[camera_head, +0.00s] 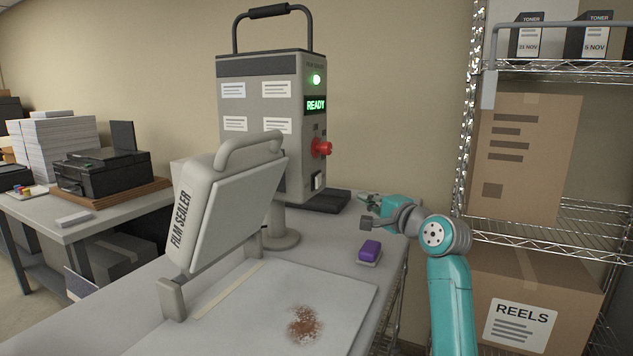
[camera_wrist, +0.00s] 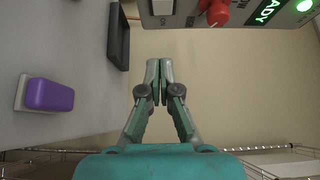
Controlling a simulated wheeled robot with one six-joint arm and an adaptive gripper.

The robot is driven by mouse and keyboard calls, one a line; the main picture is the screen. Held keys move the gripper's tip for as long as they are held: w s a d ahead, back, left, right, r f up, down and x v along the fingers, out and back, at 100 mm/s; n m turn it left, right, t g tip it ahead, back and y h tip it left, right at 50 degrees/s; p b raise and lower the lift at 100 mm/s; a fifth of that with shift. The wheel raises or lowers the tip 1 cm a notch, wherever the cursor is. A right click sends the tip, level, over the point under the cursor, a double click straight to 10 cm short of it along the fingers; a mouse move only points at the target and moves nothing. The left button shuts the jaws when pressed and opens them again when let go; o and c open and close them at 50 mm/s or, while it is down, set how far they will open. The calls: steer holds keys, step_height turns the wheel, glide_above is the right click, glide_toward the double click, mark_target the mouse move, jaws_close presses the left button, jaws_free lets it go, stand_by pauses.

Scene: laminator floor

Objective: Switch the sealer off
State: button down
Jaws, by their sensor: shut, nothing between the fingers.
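The film sealer's tall grey control box (camera_head: 262,120) stands at the back of the table. Its green lamp (camera_head: 316,79) is lit and its display (camera_head: 316,105) reads READY. A red knob (camera_head: 321,148) sits below the display, with a white rocker switch (camera_head: 318,181) lower down. The sealer's lid (camera_head: 225,205) is raised. My gripper (camera_head: 368,209) is shut and empty, to the right of the control box and apart from it. In the wrist view my gripper (camera_wrist: 159,62) points towards the red knob (camera_wrist: 218,14), which is at the top.
A purple block-shaped item (camera_head: 369,250) lies on the table below my gripper. A brown stain (camera_head: 304,325) marks the sealer's plate. A wire shelf with boxes (camera_head: 525,150) stands close on the right. A black tray (camera_head: 325,201) lies beside the box.

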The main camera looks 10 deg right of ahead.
steer(key=shift+w+a+r, duration=0.1)
steer(key=shift+w+r, duration=0.1)
steer(key=shift+r, duration=0.1)
steer(key=shift+w, duration=0.1)
glide_toward(319, 182)
steer(key=w+d, duration=0.2)
steer(key=w, duration=0.3)
steer(key=shift+w+a, duration=0.25)
steer(key=shift+a, duration=0.35)
steer(key=shift+w+a, duration=0.2)
steer(key=shift+a, duration=0.45)
steer(key=shift+w+a, duration=0.25)
steer(key=shift+a, duration=0.35)
steer(key=shift+a, duration=0.15)
